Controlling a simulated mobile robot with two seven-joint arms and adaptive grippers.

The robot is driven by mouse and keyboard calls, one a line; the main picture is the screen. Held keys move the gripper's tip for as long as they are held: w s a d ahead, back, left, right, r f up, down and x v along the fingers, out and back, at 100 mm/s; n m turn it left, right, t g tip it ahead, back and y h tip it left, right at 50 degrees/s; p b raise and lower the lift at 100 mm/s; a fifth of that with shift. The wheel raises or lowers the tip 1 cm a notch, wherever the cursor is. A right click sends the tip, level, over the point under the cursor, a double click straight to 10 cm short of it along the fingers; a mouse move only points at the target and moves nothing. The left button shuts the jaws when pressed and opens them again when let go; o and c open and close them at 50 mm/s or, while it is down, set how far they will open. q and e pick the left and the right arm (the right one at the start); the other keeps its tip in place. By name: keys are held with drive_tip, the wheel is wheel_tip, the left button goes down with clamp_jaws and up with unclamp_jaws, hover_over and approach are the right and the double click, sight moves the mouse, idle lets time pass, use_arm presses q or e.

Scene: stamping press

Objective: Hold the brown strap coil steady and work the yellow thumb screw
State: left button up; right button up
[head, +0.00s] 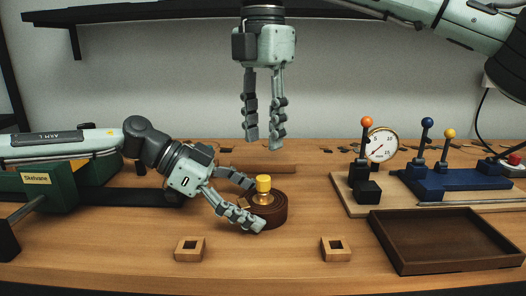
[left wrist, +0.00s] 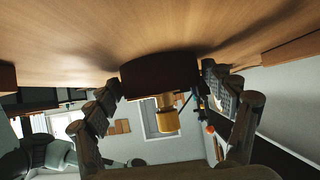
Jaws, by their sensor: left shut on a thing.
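Two small wooden blocks with square holes, left (head: 190,249) and right (head: 335,249), lie nearer the front. An empty dark tray (head: 446,264) is at right. Behind it stand coloured levers and a round gauge (head: 381,145).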

sight(264, 178)
wheel_tip(264, 178, down, 8)
drive_tip(key=shift+r, duration=0.1)
drive_tip(key=shift+c, duration=0.6)
clamp_jaws()
drive_tip(key=n, duration=0.5)
drive_tip(key=shift+a+n, duration=0.1)
drive_tip(key=shift+n, duration=0.3)
drive_tip(key=n, duration=0.5)
drive_tip(key=shift+s+n, duration=0.1)
drive_tip(key=shift+n, duration=0.3)
drive_tip(key=n, duration=2.1)
drive_tip(key=shift+s, duration=0.1)
drive_tip(key=n, duration=2.2)
drive_tip(key=shift+n, duration=0.3)
drive_tip(key=shift+o, duration=0.5)
unclamp_jaws()
drive_tip(key=shift+o, duration=0.2)
